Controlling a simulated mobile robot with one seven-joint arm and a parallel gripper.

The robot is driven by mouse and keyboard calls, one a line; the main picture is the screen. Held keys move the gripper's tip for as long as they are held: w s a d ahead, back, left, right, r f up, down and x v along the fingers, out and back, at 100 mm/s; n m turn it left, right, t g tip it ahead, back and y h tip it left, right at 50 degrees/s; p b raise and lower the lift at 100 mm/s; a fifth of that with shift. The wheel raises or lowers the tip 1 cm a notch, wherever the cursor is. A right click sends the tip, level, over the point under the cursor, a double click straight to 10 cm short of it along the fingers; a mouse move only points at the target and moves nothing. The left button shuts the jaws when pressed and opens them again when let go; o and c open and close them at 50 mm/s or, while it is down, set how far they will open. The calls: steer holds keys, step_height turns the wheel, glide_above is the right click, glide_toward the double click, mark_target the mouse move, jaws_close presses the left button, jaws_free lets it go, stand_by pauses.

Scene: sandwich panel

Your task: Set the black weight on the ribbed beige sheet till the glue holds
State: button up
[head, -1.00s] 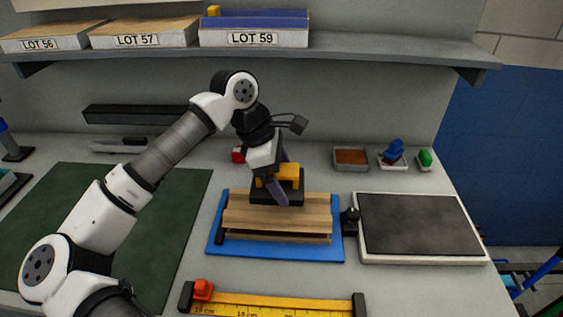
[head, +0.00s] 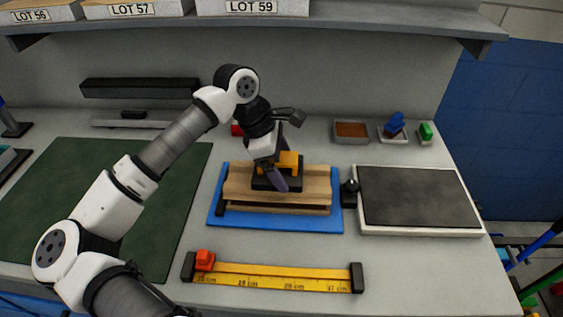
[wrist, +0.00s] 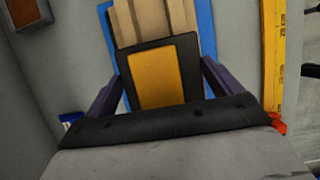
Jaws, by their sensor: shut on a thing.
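The black weight (head: 262,183) has an orange-yellow top block. In the wrist view the black weight (wrist: 187,45) lies between the two purple fingers. My gripper (head: 278,175) is shut on it, and its fingers also show in the wrist view (wrist: 160,88). The ribbed beige sheet (head: 312,187) tops a layered panel on a blue board (head: 300,222). The weight is over the back middle of the sheet, upright. It looks in contact or very close; its underside is hidden, so I cannot tell which.
A black knob-like piece (head: 349,192) stands at the board's right, beside a dark-topped white slab (head: 415,198). A yellow ruler (head: 280,280) with a red slider lies in front. A green mat (head: 110,190) is at left. A shelf (head: 390,27) with labelled boxes runs above.

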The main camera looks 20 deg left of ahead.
steer(key=shift+f, duration=0.1)
steer(key=o, duration=1.8)
steer(key=shift+c, duration=0.2)
steer(key=shift+r+p, duration=0.6)
steer(key=shift+r, duration=0.05)
steer(key=b+v, duration=0.3)
steer(key=v, duration=0.8)
steer(key=shift+s+a+r+b, duration=0.15)
steer(key=shift+a+r+b, duration=0.05)
steer(key=shift+b, duration=0.15)
steer(key=shift+f, duration=0.1)
